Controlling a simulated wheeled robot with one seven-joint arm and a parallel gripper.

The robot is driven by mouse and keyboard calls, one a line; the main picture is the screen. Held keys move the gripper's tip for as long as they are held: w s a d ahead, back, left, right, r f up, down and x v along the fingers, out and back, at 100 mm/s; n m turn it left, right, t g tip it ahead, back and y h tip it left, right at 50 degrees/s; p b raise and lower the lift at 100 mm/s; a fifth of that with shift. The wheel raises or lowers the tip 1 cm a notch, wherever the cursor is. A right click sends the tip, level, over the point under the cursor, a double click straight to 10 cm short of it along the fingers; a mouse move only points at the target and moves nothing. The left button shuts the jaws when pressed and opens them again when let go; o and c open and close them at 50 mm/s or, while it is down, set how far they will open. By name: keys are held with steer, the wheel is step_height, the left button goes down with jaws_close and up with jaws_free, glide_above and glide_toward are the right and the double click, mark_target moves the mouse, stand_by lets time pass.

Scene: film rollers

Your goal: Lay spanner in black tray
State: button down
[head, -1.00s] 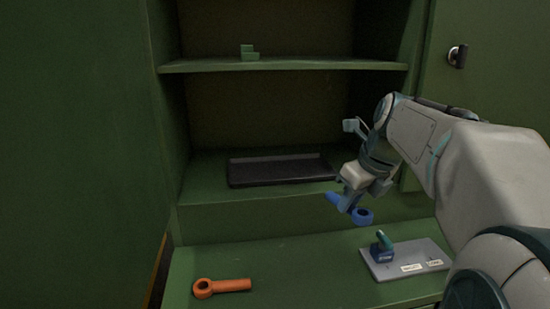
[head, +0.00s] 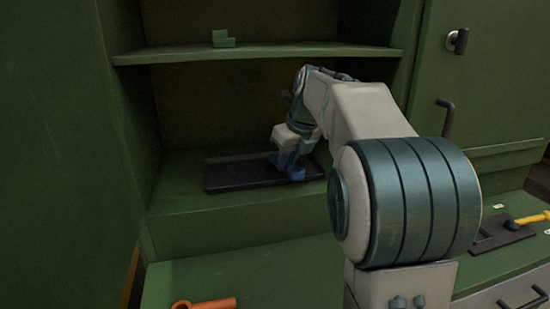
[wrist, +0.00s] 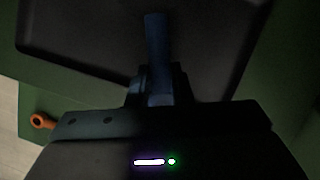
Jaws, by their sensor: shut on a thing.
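The blue spanner (head: 295,171) is held in my gripper (head: 286,158) over the right part of the black tray (head: 228,177). The tray lies on the cabinet's lower shelf. In the wrist view the blue handle (wrist: 157,45) sticks out from my gripper (wrist: 157,88) across the dark tray floor, with the tray rim (wrist: 62,55) beyond. My gripper is shut on the spanner. Whether the spanner touches the tray floor is hard to tell. My arm hides part of the tray's right side.
An orange ring-ended tool (head: 205,303) lies on the lower ledge at front left. A small green block (head: 223,40) sits on the upper shelf (head: 270,53), above the tray. A dark holder (head: 500,232) with a yellow-handled tool (head: 532,217) is at right. The tray's left part is clear.

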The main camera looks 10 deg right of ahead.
mark_target(276, 157)
steer(key=shift+w+a, duration=0.3)
steer(key=shift+w, duration=0.3)
steer(key=shift+w+a, duration=0.25)
steer(key=shift+w, duration=0.35)
steer(key=shift+w+a, duration=0.25)
steer(key=shift+w, duration=0.35)
steer(key=shift+w+a, duration=0.2)
steer(key=shift+w, duration=0.4)
steer(key=shift+s+f+b, duration=0.1)
steer(key=shift+f+b, duration=0.2)
steer(key=shift+f, duration=0.45)
steer(key=shift+r, duration=0.1)
steer(key=c, duration=1.3)
jaws_free()
steer(key=shift+f, duration=0.2)
